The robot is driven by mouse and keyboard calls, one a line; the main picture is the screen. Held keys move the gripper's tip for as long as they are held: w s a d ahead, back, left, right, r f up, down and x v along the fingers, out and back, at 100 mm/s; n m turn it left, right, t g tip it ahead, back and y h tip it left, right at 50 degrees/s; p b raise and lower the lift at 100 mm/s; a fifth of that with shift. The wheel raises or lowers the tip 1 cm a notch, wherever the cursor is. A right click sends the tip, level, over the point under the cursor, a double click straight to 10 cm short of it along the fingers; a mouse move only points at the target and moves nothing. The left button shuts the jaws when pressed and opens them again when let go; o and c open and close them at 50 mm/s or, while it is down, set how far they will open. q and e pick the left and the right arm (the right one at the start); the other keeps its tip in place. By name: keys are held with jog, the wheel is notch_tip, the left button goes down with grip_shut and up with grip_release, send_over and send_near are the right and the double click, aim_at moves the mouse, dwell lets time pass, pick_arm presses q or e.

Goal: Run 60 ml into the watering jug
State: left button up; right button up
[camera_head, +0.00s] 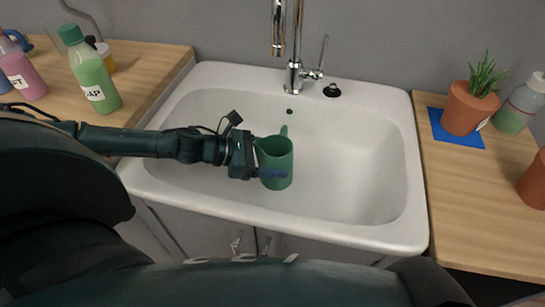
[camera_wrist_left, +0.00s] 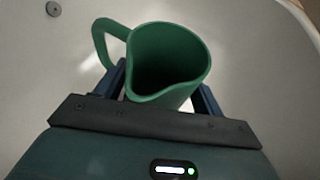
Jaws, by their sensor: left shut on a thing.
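The green watering jug (camera_head: 276,160) is held upright over the white sink basin (camera_head: 350,180), near its front left part. My left gripper (camera_head: 262,172) is shut on the jug, with its fingers on either side of it. In the left wrist view the jug (camera_wrist_left: 165,62) stands between the two fingers (camera_wrist_left: 160,90), its handle toward the upper left. The inside of the jug looks dark, so I cannot tell whether it holds water. The chrome tap (camera_head: 293,75) stands at the back of the sink, its spout hanging down behind the jug, with a lever at its right. My right gripper is not in view.
A green bottle (camera_head: 93,75) and a pink bottle (camera_head: 22,70) stand on the left counter. On the right counter a potted plant (camera_head: 468,105) stands on a blue mat (camera_head: 455,134), beside another bottle (camera_head: 523,105). The right half of the basin is clear.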

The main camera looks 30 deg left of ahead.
pick_arm(q)
jog(key=o, duration=1.1)
